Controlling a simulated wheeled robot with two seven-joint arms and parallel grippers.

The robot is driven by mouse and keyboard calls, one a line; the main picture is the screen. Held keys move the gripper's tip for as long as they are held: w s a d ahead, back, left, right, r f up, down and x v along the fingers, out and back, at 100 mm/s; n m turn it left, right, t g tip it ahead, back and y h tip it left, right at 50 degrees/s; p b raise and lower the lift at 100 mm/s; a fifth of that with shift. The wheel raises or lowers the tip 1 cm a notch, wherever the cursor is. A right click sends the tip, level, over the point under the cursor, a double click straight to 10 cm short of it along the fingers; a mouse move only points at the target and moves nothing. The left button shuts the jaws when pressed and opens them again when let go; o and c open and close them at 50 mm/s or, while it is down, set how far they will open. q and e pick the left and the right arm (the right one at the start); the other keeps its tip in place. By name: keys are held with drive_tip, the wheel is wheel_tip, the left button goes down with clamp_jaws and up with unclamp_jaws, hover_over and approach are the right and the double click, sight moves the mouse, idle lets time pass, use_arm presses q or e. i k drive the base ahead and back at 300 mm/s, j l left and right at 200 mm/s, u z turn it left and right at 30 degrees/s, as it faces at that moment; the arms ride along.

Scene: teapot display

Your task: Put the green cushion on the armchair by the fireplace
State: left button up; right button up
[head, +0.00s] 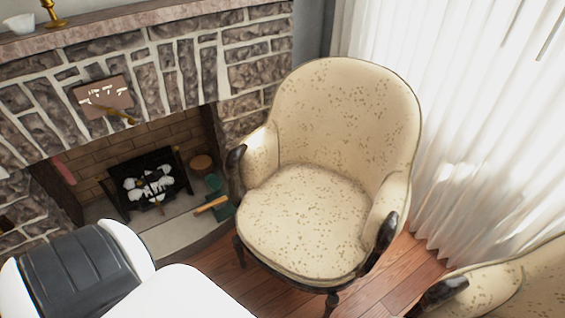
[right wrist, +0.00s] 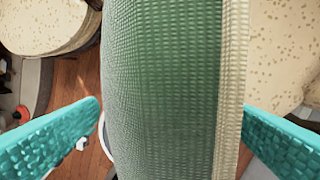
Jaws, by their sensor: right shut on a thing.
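The armchair (head: 310,215) by the fireplace is cream with brown specks and has dark wooden arms and legs. Its seat is bare in the head view. The green cushion (right wrist: 165,60) fills the middle of the right wrist view, seen close up with a pale edge strip along its right side. My right gripper (right wrist: 172,110) has its teal fingers on either side of the cushion and is shut on it. Neither the right gripper nor the cushion shows in the head view. My left gripper is in neither view.
The stone fireplace (head: 240,70) stands left of the armchair, with a black grate (head: 150,180) inside. A second cream armchair (head: 500,290) is at the lower right. White curtains (head: 470,120) hang behind. Speckled upholstery (right wrist: 45,25) also shows in the wrist view; wooden floor (head: 395,280) lies between the chairs.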

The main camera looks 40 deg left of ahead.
sight(304, 204)
drive_tip(key=j+u, duration=0.1)
drive_tip(key=j, duration=0.45)
drive_tip(key=i+j+u, duration=0.1)
drive_tip(key=j, duration=0.4)
drive_tip(key=j+u, duration=0.1)
drive_tip(key=j, duration=0.45)
drive_tip(key=i+j+u, duration=0.1)
drive_tip(key=j, duration=0.45)
drive_tip(key=i+j, duration=0.45)
drive_tip(key=i, duration=0.15)
drive_tip(key=j+u, duration=0.05)
